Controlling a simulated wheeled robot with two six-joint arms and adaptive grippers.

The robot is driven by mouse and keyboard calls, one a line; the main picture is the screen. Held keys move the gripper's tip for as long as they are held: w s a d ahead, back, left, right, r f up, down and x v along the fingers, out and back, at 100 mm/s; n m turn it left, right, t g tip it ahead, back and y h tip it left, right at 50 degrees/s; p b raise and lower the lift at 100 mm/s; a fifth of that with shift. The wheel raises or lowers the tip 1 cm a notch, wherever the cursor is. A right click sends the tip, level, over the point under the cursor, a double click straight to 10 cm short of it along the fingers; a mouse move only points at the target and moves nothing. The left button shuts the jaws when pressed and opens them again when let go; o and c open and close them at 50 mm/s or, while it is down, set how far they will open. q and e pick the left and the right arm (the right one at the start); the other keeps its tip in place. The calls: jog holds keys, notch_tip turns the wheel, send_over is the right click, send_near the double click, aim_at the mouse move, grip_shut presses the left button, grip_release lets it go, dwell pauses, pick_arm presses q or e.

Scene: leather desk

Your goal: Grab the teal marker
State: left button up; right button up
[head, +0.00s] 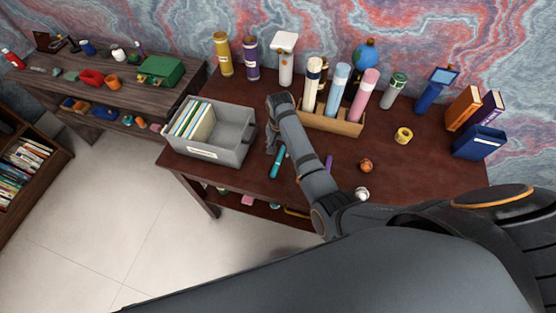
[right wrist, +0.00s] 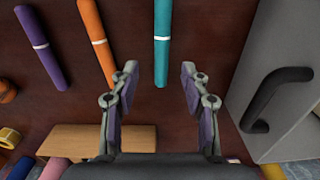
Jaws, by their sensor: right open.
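The teal marker (head: 278,161) lies on the dark red-brown desk, just right of the grey bin. In the right wrist view the teal marker (right wrist: 162,40) has a white band, and its near end shows between my fingers. My right gripper (head: 270,143) is open and empty, close to the far end of the marker in the head view. In the right wrist view the gripper (right wrist: 158,75) has its fingers on either side of the marker's line, with gaps on both sides. Its exact height above the marker is unclear. My left gripper is not in view.
The grey bin (head: 234,151) stands close left of my gripper; its handle (right wrist: 270,98) shows in the wrist view. An orange marker (right wrist: 97,43) and a purple marker (right wrist: 40,45) lie beside the teal one. A wooden holder (head: 343,127) with tubes stands behind my forearm.

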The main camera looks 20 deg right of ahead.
aim_at(280, 156)
jog(key=f, duration=0.2)
jog(key=w+f, duration=0.1)
jog(key=shift+d+p, duration=0.3)
jog(key=shift+p, duration=0.05)
notch_tip(280, 156, down, 3)
jog(key=shift+f, duration=0.1)
jog(key=shift+w, duration=0.1)
jog(key=c, duration=0.6)
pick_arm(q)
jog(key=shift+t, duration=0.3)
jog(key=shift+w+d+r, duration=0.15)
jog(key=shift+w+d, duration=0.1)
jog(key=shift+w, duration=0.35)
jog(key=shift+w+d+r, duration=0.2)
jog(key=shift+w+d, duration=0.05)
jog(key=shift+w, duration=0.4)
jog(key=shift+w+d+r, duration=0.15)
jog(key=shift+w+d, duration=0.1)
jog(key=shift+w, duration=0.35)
pick_arm(e)
grip_shut()
